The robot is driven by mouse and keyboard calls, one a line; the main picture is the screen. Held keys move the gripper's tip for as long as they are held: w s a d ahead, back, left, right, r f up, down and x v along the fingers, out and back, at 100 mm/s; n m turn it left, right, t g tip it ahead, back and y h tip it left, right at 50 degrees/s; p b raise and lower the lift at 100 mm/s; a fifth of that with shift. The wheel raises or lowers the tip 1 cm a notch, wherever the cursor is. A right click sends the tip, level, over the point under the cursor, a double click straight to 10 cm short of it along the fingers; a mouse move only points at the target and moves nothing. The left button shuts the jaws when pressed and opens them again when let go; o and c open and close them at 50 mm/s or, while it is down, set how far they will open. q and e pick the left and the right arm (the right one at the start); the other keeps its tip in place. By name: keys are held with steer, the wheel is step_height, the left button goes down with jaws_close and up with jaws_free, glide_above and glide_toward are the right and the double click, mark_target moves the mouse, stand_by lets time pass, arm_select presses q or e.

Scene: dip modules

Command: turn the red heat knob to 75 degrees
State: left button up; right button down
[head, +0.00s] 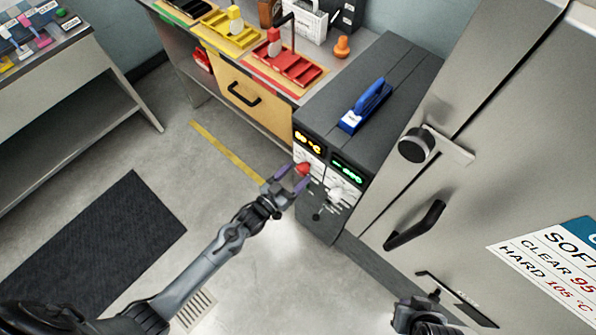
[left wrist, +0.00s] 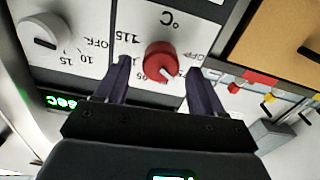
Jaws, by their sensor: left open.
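The red heat knob (head: 303,168) is on the front panel of the dark grey heater unit (head: 345,128). It also shows in the left wrist view (left wrist: 162,60), which sees the panel upside down, with a °C mark, "115" and "OFF" around it. A white pointer line shows on the knob. My left gripper (head: 288,180) is open, its fingers on either side of the knob in the left wrist view (left wrist: 160,84); I cannot tell whether they touch it. My right gripper (head: 418,308) is at the bottom edge, its jaws unclear.
A white knob (head: 335,193) sits beside the red one under a green display (head: 347,169). An amber display (head: 308,142) is above the red knob, its digits hard to read. A blue-handled tool (head: 368,103) lies on the unit. A grey cabinet (head: 480,140) stands right.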

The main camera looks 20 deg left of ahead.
arm_select(q)
steer(key=v, duration=0.9)
steer(key=shift+p, duration=0.4)
steer(key=shift+s, duration=0.1)
step_height(320, 180, up, 8)
steer(key=s+n+g+y, duration=0.1)
steer(key=s+g+y, duration=0.1)
steer(key=g+y, duration=0.15)
steer(key=s+a+g+y, duration=0.2)
steer(key=s+a+g, duration=0.1)
steer(key=s+g, duration=0.85)
step_height(320, 180, up, 31)
steer(key=s+t+p, duration=0.1)
steer(key=p, duration=3)
steer(key=shift+s+d+r, duration=0.2)
steer(key=shift+s+d, duration=0.05)
steer(key=shift+s, duration=0.15)
